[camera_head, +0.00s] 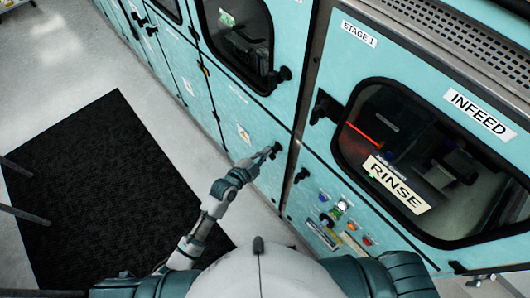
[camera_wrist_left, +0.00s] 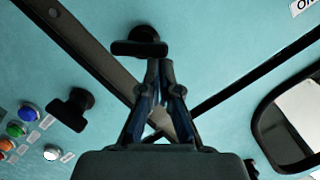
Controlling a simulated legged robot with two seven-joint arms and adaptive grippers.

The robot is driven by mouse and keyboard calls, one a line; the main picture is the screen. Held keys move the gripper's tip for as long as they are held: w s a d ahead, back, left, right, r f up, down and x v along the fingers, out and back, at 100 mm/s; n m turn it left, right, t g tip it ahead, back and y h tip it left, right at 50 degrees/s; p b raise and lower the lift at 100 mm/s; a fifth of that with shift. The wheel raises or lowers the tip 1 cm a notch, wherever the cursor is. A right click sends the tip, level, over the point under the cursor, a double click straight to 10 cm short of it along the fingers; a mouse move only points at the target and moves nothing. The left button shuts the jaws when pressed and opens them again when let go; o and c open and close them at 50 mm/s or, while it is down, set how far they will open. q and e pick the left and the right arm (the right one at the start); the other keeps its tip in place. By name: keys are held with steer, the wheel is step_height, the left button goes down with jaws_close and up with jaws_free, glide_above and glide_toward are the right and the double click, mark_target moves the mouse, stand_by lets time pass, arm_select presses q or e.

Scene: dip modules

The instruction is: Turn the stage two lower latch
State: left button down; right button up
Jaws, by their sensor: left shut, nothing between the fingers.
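The stage two lower latch (camera_head: 277,147) is a black handle on the teal lower panel, left of the Stage 1 panels. In the left wrist view it is a dark T-shaped handle (camera_wrist_left: 140,44), its bar lying nearly level in the picture. My left gripper (camera_head: 267,153) reaches up to it from below left. In the left wrist view the gripper's fingertips (camera_wrist_left: 160,66) are together and empty, just below and right of the handle. I cannot tell whether they touch it. My right gripper is not in view.
The stage one lower latch (camera_head: 302,175) is close on the right, above coloured buttons (camera_head: 342,207). Upper latches (camera_head: 283,73) and (camera_head: 322,108) sit beside the windows. A black mat (camera_head: 110,190) covers the floor at left. A metal post divides the panels.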

arm_select(q)
steer(key=shift+w+a, duration=0.1)
steer(key=shift+w+a+f+n+g+h+b, duration=0.25)
steer(key=shift+n+g, duration=0.2)
steer(key=shift+n, duration=0.7)
steer(key=shift+w+a+f+n+g+h+b, duration=0.15)
steer(key=shift+w+n+g, duration=0.25)
steer(key=shift+n, duration=0.7)
steer(key=shift+w+a+f+n+g+h+b, duration=0.2)
steer(key=shift+n+g, duration=0.25)
steer(key=shift+n, duration=0.7)
steer(key=shift+r, duration=0.2)
